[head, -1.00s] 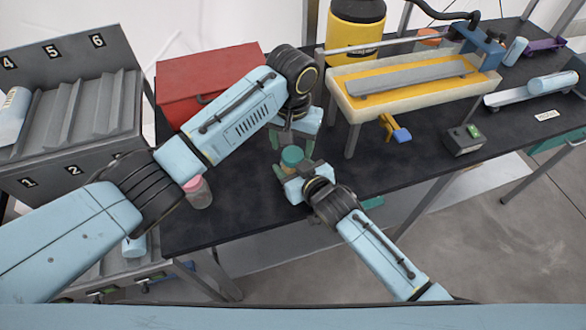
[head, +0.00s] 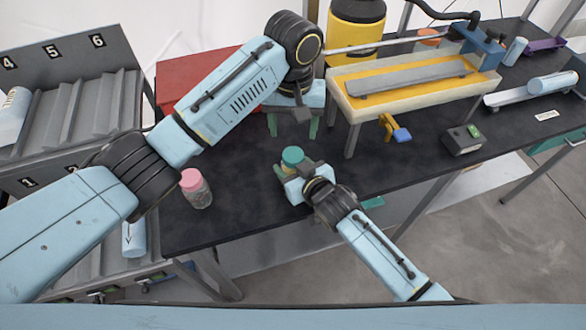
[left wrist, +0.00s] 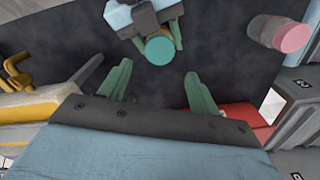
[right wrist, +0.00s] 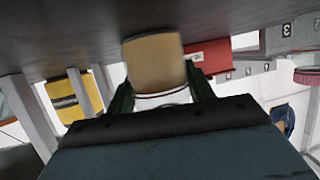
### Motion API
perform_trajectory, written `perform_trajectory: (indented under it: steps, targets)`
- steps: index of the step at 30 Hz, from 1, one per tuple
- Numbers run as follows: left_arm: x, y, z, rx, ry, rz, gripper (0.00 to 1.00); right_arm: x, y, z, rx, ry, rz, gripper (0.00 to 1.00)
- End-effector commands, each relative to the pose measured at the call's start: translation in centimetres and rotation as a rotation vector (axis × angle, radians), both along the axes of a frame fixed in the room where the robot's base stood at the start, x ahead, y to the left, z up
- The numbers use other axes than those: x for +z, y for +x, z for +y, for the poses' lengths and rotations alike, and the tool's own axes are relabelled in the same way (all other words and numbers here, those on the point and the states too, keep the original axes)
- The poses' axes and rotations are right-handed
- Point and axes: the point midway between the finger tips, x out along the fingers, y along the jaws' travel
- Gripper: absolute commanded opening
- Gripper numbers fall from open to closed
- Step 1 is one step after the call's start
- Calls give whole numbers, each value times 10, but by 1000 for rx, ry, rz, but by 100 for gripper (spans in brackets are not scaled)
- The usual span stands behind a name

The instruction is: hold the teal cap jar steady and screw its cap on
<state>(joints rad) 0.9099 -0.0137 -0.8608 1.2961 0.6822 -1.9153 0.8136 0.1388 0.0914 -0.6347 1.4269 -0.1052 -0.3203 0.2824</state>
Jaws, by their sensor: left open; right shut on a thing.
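The teal cap (head: 292,156) sits on top of the jar held at the front of the dark table; it also shows from above in the left wrist view (left wrist: 159,50). My right gripper (head: 297,168) is shut on the jar, whose tan body (right wrist: 155,62) fills the space between its fingers in the right wrist view. The jar is mostly hidden by the gripper in the head view. My left gripper (head: 293,125) is open and empty, above and behind the cap, apart from it. How tightly the cap is seated cannot be told.
A pink-capped jar (head: 195,188) stands to the left on the table (head: 240,215). A red box (head: 195,80) is behind my left arm. A yellow-topped bench fixture (head: 415,85) stands at the right, with a yellow-and-blue clamp-like thing (head: 394,128) before it. Table between is clear.

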Motion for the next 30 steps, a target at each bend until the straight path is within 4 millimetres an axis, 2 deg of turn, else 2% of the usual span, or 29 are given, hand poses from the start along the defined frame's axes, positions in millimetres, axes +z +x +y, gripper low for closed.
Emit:
perform_trajectory:
  steps: [11,24,30]
  targets:
    - [-6,0,0,2,1,1,63,-1,0,0,0,-1,2,0]
    - [-67,0,1,2,2,1,63,-1,0,0,0,-1,2,0]
    - [-80,0,0,0,0,-1,63,-1,0,0,0,-1,2,0]
